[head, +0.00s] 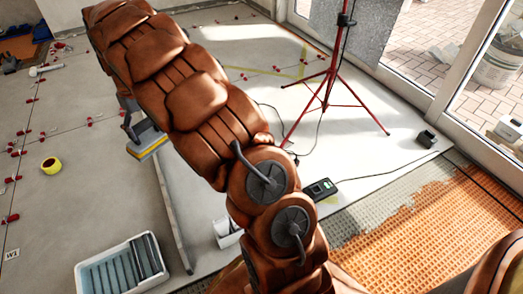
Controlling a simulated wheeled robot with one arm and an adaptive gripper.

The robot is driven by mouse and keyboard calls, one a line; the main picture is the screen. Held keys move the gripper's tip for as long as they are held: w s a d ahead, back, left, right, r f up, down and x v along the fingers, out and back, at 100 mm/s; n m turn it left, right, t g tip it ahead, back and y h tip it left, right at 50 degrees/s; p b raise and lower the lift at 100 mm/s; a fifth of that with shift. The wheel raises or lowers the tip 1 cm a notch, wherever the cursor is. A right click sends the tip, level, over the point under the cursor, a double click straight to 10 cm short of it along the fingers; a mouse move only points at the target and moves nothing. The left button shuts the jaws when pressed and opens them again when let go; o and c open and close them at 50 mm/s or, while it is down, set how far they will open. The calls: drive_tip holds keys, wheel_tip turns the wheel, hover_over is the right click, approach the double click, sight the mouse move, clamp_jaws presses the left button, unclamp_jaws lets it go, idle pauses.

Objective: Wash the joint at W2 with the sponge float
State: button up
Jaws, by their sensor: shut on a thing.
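My gripper (131,127) is left of the picture's centre, partly hidden behind my brown arm. It is shut on the sponge float (149,150), which has a grey top and a yellow sponge below. The float is over the grey tiled floor (85,190); I cannot tell whether it touches the tiles. A joint line with red levelling clips (12,218) runs along the left side. A W1 label (11,254) lies at the lower left. I cannot make out a W2 label.
A white wash tray (83,285) with bluish contents and dark rollers stands lower left. A yellow tape roll (51,166) and a mallet (45,70) lie left. A long straightedge (172,215) lies mid-floor. A red tripod (330,85) stands right, near orange matting (430,235).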

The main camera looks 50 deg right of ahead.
drive_tip(key=w+d+f+n+b, duration=0.1)
drive_tip(key=d+f+n+b, duration=0.55)
drive_tip(key=d+f, duration=2.4)
drive_tip(key=shift+s+d+f+n+b, duration=0.5)
drive_tip(key=shift+s+d+f+n, duration=0.45)
drive_tip(key=shift+d+f, duration=1.25)
drive_tip(key=shift+s+d+f+n+b, duration=0.5)
drive_tip(key=shift+s+d+f+n, duration=0.55)
drive_tip(key=shift+f, duration=1.95)
drive_tip(key=shift+s+d+f+n+b, duration=0.6)
drive_tip(key=shift+d+f+n, duration=0.45)
drive_tip(key=shift+d+f, duration=1.35)
drive_tip(key=shift+a+f, duration=0.15)
drive_tip(key=shift+a, duration=0.1)
drive_tip(key=shift+p, duration=0.65)
drive_tip(key=shift+f, duration=0.65)
drive_tip(key=shift+s, duration=0.15)
